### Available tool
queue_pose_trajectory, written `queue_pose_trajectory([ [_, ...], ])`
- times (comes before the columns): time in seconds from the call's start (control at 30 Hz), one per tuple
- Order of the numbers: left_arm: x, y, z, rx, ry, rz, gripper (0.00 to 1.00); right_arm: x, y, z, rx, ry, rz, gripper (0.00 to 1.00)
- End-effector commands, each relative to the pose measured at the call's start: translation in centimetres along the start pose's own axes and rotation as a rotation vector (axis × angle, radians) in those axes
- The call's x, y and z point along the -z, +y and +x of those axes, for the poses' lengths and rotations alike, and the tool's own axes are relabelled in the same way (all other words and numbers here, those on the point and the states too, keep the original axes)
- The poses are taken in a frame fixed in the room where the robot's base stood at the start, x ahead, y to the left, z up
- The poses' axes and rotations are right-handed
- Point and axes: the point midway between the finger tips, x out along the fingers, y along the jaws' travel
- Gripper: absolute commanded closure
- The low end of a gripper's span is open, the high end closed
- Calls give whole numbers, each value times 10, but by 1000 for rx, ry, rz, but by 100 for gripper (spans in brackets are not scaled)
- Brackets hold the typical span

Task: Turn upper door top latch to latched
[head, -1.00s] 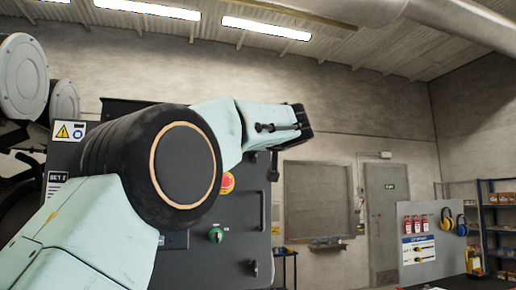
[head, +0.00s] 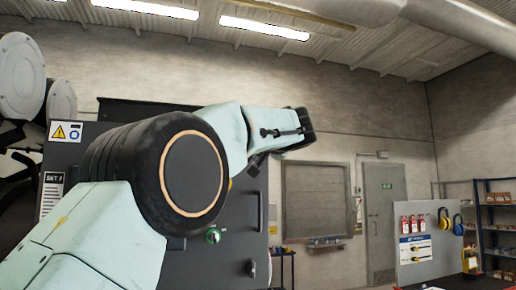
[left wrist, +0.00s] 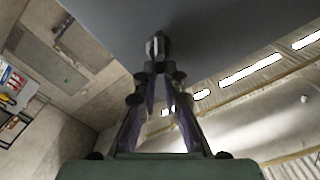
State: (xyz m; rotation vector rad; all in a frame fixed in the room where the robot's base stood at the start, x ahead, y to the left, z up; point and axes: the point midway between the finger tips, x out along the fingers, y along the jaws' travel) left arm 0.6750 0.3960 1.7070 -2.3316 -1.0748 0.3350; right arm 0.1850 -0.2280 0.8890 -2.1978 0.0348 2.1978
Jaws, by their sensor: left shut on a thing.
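The dark grey genset panel (head: 235,255) stands behind my left arm in the head view. In the left wrist view its grey face (left wrist: 215,30) fills the top. A small dark latch with a pale face (left wrist: 157,46) stands out from it. My left gripper (left wrist: 158,70) is shut on this latch, its two fingers meeting at it. In the head view my left arm crosses in front of the panel, and its wrist hides most of the grip. The latch's exact angle cannot be told. My right gripper is in neither view.
A grey door (head: 380,215), a board with red items and ear defenders (head: 428,240) and a shelf (head: 495,215) stand at the right. The floor between is mostly out of view.

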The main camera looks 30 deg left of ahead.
Motion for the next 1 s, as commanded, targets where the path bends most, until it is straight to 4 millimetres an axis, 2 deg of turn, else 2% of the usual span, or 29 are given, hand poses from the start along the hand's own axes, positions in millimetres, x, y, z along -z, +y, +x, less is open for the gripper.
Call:
queue_pose_trajectory([
  [0.6,-7,13,2,-5,-10,584,100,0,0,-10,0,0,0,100],
  [1.0,-11,17,2,-6,-9,866,100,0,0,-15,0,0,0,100],
])
